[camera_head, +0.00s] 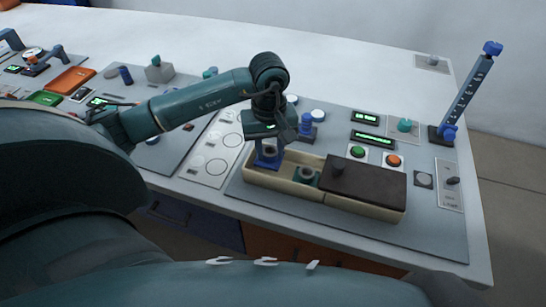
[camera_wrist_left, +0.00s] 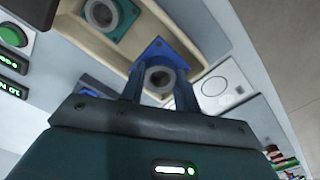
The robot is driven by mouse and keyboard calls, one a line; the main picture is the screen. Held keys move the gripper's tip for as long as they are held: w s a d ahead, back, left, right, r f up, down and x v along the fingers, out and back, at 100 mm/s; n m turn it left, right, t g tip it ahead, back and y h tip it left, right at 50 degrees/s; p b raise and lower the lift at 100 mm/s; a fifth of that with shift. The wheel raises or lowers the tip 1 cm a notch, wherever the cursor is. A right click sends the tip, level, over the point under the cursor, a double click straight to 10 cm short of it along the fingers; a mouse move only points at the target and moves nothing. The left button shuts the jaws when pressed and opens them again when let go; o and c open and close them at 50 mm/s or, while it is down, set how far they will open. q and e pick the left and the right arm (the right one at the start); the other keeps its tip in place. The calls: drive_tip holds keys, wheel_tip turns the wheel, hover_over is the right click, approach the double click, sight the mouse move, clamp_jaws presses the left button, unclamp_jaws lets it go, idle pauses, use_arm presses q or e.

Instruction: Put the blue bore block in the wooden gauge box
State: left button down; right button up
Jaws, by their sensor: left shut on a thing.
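The blue bore block (camera_head: 268,158) is held by my left gripper (camera_head: 270,142), with its grey round bore facing up. It is over the left end of the wooden gauge box (camera_head: 283,186); I cannot tell whether it touches the box floor. In the left wrist view the blue block (camera_wrist_left: 155,52) sits between the two fingers (camera_wrist_left: 158,92), with the pale box (camera_wrist_left: 188,35) under and around it. A teal bore block (camera_head: 305,174) lies in the open part of the box, right of the blue one. My right gripper is not in view.
A dark brown lid (camera_head: 368,184) with a knob covers the box's right part. Behind the box are a blue post (camera_head: 307,126), green (camera_head: 357,152) and orange (camera_head: 393,160) buttons and lit displays. A tall blue hook stand (camera_head: 466,95) is at right.

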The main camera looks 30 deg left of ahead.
sight(270, 160)
use_arm(q)
wheel_tip(270, 160, down, 4)
drive_tip(key=shift+r, duration=0.1)
drive_tip(key=shift+w, duration=0.1)
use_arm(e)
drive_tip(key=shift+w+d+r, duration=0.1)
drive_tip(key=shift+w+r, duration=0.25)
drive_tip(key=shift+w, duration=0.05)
use_arm(q)
drive_tip(key=shift+f, duration=0.25)
drive_tip(key=c, duration=1)
unclamp_jaws()
drive_tip(key=shift+c, duration=0.2)
drive_tip(key=shift+r, duration=0.1)
